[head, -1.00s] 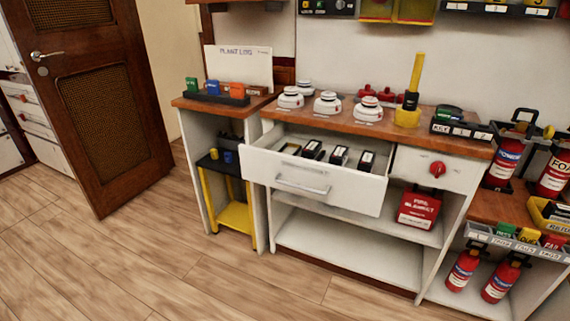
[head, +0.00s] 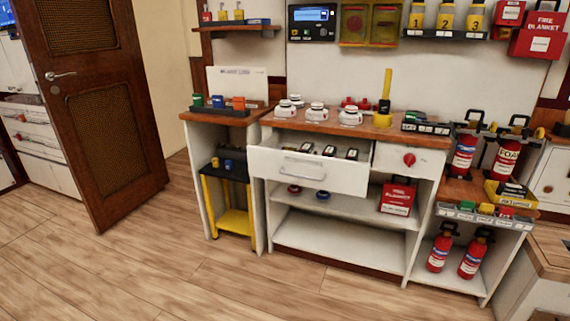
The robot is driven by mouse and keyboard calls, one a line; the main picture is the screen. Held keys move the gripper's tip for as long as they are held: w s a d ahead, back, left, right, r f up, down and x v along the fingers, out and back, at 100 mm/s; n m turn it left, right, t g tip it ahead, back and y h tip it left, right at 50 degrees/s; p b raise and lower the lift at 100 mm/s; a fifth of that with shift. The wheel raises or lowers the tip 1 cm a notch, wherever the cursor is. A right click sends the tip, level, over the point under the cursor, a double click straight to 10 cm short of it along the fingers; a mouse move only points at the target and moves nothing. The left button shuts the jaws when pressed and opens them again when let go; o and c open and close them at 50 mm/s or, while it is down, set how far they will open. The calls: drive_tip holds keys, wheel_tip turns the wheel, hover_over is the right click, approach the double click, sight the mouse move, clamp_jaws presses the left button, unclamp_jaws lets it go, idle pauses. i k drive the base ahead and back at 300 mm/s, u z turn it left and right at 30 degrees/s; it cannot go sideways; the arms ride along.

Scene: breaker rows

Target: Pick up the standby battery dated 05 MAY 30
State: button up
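Several dark batteries with pale labels (head: 329,151) lie in a row in the open drawer (head: 308,172) of the white cabinet, in the head view. Only their tops show over the drawer front. The dates on the labels are too small to read, so I cannot tell which one is dated 05 MAY 30. My gripper and arm are not in view.
White detectors (head: 316,111) and a yellow upright tool (head: 384,105) stand on the wooden top. A shut drawer with a red knob (head: 409,160) is to the right. Red extinguishers (head: 440,250) stand at right. The wooden floor (head: 180,275) in front is clear.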

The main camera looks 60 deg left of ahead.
sight(330, 151)
drive_tip(key=u, duration=2.3)
drive_tip(key=i, duration=1)
